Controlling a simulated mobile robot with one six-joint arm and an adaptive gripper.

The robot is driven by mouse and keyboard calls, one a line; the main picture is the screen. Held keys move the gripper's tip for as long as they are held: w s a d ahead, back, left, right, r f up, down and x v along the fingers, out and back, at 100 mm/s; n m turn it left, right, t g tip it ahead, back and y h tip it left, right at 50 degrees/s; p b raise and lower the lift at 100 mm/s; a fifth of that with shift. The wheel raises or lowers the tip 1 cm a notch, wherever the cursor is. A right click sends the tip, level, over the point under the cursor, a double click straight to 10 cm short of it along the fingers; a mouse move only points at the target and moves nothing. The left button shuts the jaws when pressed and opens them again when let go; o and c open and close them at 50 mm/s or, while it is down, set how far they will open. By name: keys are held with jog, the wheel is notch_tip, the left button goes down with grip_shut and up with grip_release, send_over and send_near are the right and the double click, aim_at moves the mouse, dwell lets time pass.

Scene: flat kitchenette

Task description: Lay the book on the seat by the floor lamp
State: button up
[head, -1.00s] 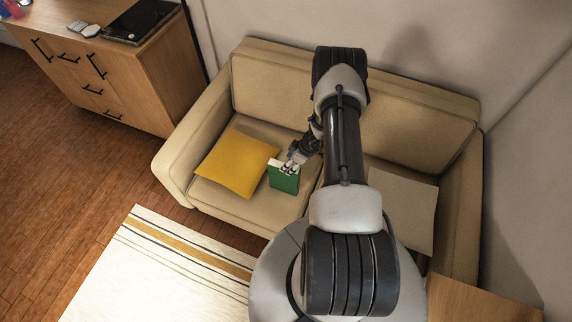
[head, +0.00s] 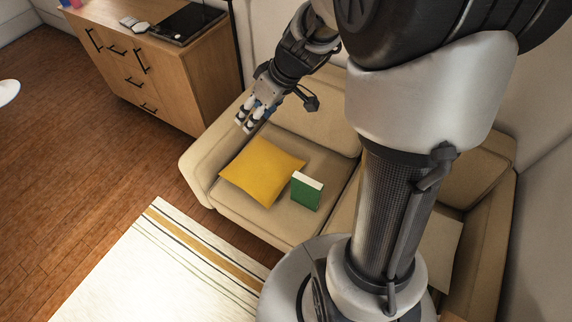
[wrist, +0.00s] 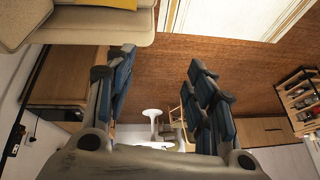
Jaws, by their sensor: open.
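A green book (head: 305,195) with a white top edge stands, seemingly upright, on the beige sofa's seat (head: 262,222), just right of a yellow cushion (head: 262,170). My gripper (head: 246,122) is open and empty, raised above the sofa's left part, up and left of the book and clear of it. In the wrist view my gripper (wrist: 162,88) has its fingers spread with nothing between them. The book does not show in the wrist view. I cannot make out a floor lamp in either view.
A wooden cabinet (head: 165,75) with a dark flat device (head: 187,22) on top stands left of the sofa. A striped rug (head: 170,270) lies in front. The wrist view shows white stools (wrist: 152,114) and a bottle rack (wrist: 300,98) across open wood floor.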

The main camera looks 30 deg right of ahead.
jog(key=s+a+r+m+h, duration=0.1)
jog(key=s+a+r, duration=0.2)
jog(key=s+r, duration=0.25)
jog(key=s+a+r+m, duration=0.1)
jog(key=s+a+r, duration=0.25)
jog(key=s, duration=0.35)
jog(key=s+d+r+m+h, duration=0.1)
jog(key=s+d+m+h, duration=0.1)
jog(key=s, duration=0.8)
jog(key=shift+s+r+m+t+h, duration=0.15)
jog(key=shift+r+m+t+h, duration=0.15)
jog(key=shift+d, duration=0.1)
jog(key=shift+f+b, duration=0.8)
jog(key=shift+c, duration=0.5)
